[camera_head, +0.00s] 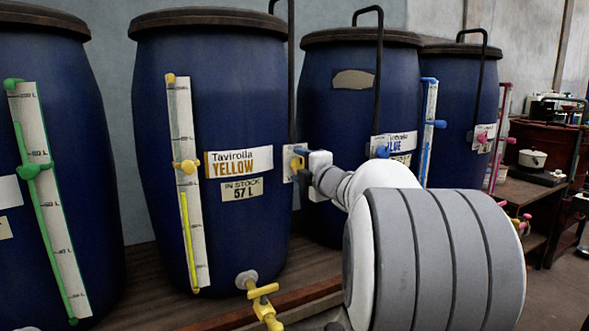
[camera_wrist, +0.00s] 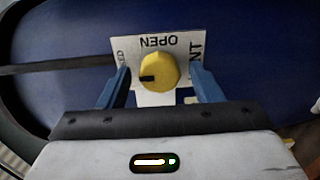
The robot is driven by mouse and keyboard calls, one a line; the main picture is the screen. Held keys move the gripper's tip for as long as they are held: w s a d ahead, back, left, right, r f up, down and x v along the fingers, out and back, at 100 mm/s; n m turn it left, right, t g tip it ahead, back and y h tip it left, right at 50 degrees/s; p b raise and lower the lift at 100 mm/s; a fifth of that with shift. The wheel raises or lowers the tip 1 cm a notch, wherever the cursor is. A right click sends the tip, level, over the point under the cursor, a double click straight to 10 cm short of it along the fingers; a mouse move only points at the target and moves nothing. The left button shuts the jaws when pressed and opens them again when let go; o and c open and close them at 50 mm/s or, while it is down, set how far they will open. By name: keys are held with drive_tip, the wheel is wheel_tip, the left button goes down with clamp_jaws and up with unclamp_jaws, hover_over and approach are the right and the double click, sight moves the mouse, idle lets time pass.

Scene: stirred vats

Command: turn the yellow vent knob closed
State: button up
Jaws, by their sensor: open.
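The yellow vent knob (camera_wrist: 158,72) sits on a white plate (camera_wrist: 148,44) on the blue vat marked Tavirolla Yellow. Its dark mark is on the knob's left side in the wrist view, towards the lettering ending in "ED". "OPEN" reads upside down above the knob. My gripper (camera_wrist: 160,69) is open, with one blue finger on each side of the knob. Whether the fingers touch it I cannot tell. In the head view the knob (camera_head: 297,163) shows just left of my gripper (camera_head: 303,160), which hides part of the plate.
A yellow level gauge (camera_head: 186,180) and a yellow tap (camera_head: 262,298) are on the same vat (camera_head: 225,80). A dark pipe (camera_head: 291,70) runs down to the plate. Other blue vats (camera_head: 335,105) stand to the right and left.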

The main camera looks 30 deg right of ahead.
drive_tip(key=shift+s, duration=0.1)
drive_tip(key=s, duration=0.7)
drive_tip(key=shift+s+p, duration=0.3)
drive_tip(key=shift+p, duration=0.05)
drive_tip(key=shift+d, duration=0.1)
drive_tip(key=s+a+f+m+g+p, duration=0.3)
drive_tip(key=s+a+m+g+p, duration=0.4)
drive_tip(key=s, duration=0.5)
drive_tip(key=s+a+f+m+g+p, duration=0.4)
drive_tip(key=s+a+m+g+p, duration=0.4)
drive_tip(key=s+a, duration=0.5)
drive_tip(key=a+m+p, duration=0.1)
drive_tip(key=m+p, duration=0.1)
drive_tip(key=m, duration=0.1)
drive_tip(key=shift+f+m+h+p, duration=0.25)
drive_tip(key=shift+m+h+p, duration=0.05)
drive_tip(key=shift+p, duration=0.1)
